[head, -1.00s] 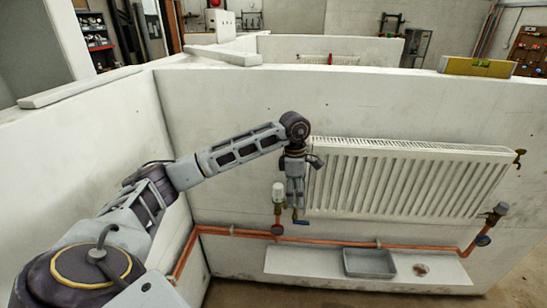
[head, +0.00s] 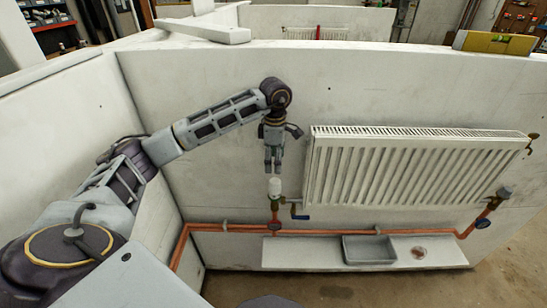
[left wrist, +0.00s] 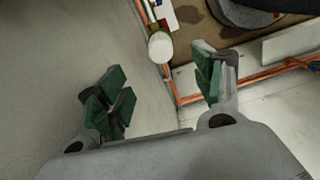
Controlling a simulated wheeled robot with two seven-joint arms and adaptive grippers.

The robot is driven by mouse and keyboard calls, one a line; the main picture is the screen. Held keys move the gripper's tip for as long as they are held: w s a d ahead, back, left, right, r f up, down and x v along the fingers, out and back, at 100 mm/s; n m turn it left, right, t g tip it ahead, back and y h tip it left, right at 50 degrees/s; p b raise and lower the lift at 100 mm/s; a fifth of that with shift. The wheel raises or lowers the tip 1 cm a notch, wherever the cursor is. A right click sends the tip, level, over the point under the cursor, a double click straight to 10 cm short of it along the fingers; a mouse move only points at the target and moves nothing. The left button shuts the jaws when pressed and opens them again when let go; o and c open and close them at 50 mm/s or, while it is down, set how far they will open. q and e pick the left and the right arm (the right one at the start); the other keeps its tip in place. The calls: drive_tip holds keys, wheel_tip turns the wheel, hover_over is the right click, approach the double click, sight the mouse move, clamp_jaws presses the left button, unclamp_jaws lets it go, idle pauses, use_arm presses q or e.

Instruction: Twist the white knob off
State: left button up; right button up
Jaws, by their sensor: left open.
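The white knob (head: 274,186) sits upright on the valve at the lower left of the radiator (head: 415,170). It shows as a round white top at the upper middle of the left wrist view (left wrist: 160,46). My left gripper (head: 273,171) points down just above the knob, with no visible contact. In the left wrist view its green-padded fingers (left wrist: 162,83) are spread wide with nothing between them, and the knob lies beyond the gap. My right gripper is in neither view.
A lever with a blue end (head: 299,216) sticks out right of the valve. A copper pipe (head: 340,231) runs along the wall above a white ledge (head: 320,256) with a grey tray (head: 369,259). The wall above the radiator is clear.

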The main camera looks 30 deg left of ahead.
sight(275, 180)
use_arm(q)
drive_tip(key=shift+s+d+r, duration=0.1)
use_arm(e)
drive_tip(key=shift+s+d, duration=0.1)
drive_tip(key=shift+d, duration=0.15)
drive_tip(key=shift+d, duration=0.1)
use_arm(q)
drive_tip(key=shift+f, duration=1)
wheel_tip(275, 180, down, 4)
drive_tip(key=shift+r, duration=0.1)
wheel_tip(275, 180, down, 7)
drive_tip(key=shift+r+p, duration=0.1)
drive_tip(key=shift+p, duration=0.45)
drive_tip(key=shift+f, duration=0.7)
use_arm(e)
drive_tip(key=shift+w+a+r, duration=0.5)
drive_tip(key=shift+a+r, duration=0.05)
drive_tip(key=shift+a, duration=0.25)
use_arm(q)
drive_tip(key=shift+c, duration=0.3)
